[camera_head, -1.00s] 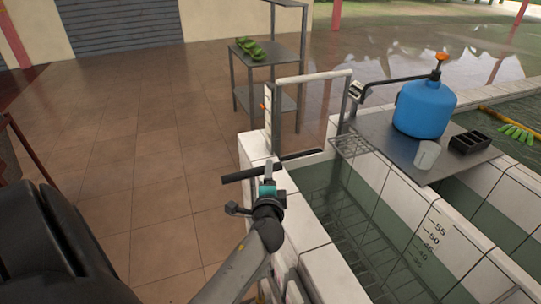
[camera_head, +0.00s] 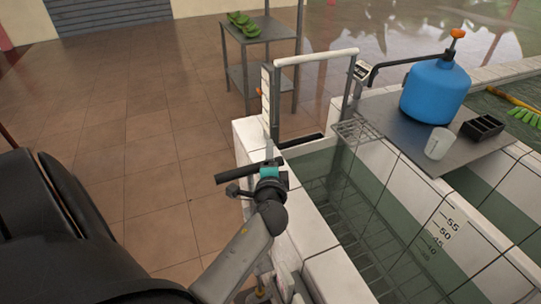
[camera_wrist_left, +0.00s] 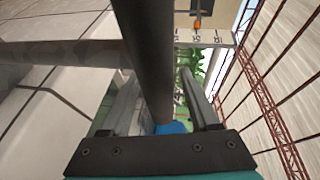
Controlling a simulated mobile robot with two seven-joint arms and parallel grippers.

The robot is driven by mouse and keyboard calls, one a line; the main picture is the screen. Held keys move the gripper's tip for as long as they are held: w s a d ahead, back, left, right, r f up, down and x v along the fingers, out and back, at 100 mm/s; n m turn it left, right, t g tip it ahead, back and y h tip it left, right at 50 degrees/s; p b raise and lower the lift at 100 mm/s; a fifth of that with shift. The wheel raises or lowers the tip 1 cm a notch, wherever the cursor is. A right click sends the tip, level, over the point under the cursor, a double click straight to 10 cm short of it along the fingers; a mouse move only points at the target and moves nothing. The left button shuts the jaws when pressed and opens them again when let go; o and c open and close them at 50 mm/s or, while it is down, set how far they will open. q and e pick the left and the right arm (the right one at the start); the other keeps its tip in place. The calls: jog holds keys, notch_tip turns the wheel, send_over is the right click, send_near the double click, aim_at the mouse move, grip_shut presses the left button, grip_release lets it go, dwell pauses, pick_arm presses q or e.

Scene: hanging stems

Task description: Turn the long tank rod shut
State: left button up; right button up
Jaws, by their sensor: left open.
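A dark round bar (camera_head: 238,175), which looks like the tank rod's handle, lies across the front of my left gripper (camera_head: 269,158) beside the tank corner. In the left wrist view a dark bar (camera_wrist_left: 150,60) runs down between the two fingers of my left gripper (camera_wrist_left: 158,108). The fingers are apart, and I cannot tell whether either touches the bar. A second dark bar (camera_head: 300,142) lies by the tank edge; I cannot tell whether the two join. The tiled tank (camera_head: 315,225) holds greenish water. My right gripper is not in view.
A white scale post with an orange marker (camera_head: 259,91) and a white-topped frame (camera_head: 315,57) stand behind my gripper. A wire rack (camera_head: 357,130), blue jug (camera_head: 437,92), white cup (camera_head: 439,143) and black tray (camera_head: 482,127) are right.

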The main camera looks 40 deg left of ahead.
pick_arm(q)
grip_shut()
dwell(0.3)
dwell(1.0)
